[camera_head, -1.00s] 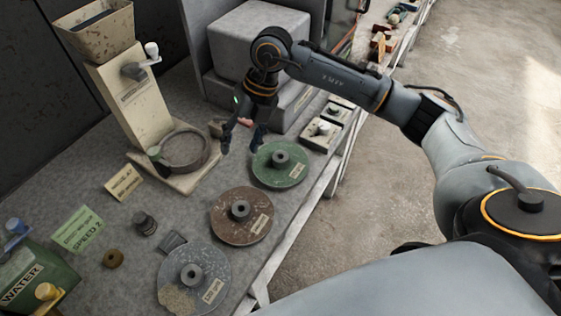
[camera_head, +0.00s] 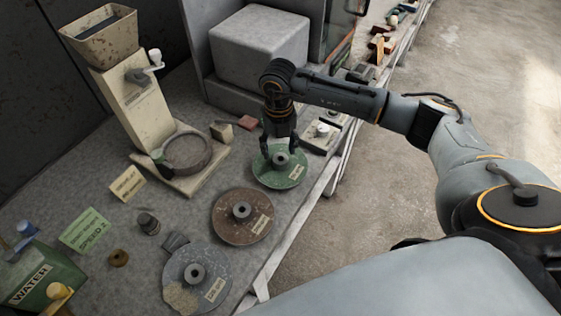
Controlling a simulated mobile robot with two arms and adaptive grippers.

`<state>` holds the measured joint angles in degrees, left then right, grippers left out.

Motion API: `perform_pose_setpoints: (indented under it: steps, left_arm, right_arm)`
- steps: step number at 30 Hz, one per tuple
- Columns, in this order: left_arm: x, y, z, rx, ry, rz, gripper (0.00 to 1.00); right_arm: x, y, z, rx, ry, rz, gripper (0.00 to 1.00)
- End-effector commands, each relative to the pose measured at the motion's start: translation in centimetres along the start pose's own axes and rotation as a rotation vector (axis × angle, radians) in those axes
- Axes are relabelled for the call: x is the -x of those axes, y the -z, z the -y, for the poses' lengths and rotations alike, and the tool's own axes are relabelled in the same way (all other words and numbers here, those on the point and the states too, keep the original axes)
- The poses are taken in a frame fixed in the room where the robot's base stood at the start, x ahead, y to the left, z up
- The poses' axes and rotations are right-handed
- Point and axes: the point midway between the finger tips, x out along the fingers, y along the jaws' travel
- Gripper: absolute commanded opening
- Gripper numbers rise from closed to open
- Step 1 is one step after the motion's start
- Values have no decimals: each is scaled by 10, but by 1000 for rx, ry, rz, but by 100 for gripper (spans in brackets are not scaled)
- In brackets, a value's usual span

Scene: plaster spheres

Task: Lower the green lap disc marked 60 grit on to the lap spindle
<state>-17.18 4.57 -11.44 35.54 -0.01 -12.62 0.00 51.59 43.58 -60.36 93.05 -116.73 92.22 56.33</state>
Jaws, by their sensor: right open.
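The green disc (camera_head: 270,178) lies flat on the bench near its right edge. It has a raised grey hub (camera_head: 281,159) and a pale label too small to read. My right gripper (camera_head: 279,149) is open just above the green disc, its fingers on either side of the hub. I cannot tell whether the fingers touch it. A brown disc (camera_head: 229,223) and a grey disc (camera_head: 210,260) lie in a row nearer to me. I cannot make out which thing is the lap spindle. My left gripper is not in view.
A hopper stand (camera_head: 134,110) with a round ring (camera_head: 187,152) on its base stands at the left. A green WATER container (camera_head: 40,277) and a speed card (camera_head: 86,231) are at the lower left. A short dark metal piece (camera_head: 149,224) and a brown ring (camera_head: 118,258) sit between.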

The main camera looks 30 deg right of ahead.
Motion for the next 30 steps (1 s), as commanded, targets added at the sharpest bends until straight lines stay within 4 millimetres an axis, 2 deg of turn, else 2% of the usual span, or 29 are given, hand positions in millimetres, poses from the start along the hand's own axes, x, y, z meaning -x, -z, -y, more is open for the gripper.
perform_pose_setpoints:
  steps: [1, 3, 7, 16, 17, 24, 30]
  left_arm:
    - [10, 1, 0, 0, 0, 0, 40]
    - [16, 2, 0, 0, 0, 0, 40]
    - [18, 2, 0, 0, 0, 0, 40]
    - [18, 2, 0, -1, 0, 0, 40]
    - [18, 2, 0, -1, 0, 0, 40]
    - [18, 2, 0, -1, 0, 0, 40]
    - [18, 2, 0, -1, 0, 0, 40]
  right_arm:
    - [-4, 2, -1, 0, 2, -6, 55]
    - [-15, 3, -3, 0, 1, -6, 55]
    - [-34, 3, -2, 0, 1, -4, 55]
    - [-41, 2, -3, 1, 0, -1, 55]
    - [-41, 2, -3, 1, 0, -1, 51]
    - [-40, 2, -3, 1, -1, -1, 2]
    - [-40, 1, -3, 1, -2, 0, 0]
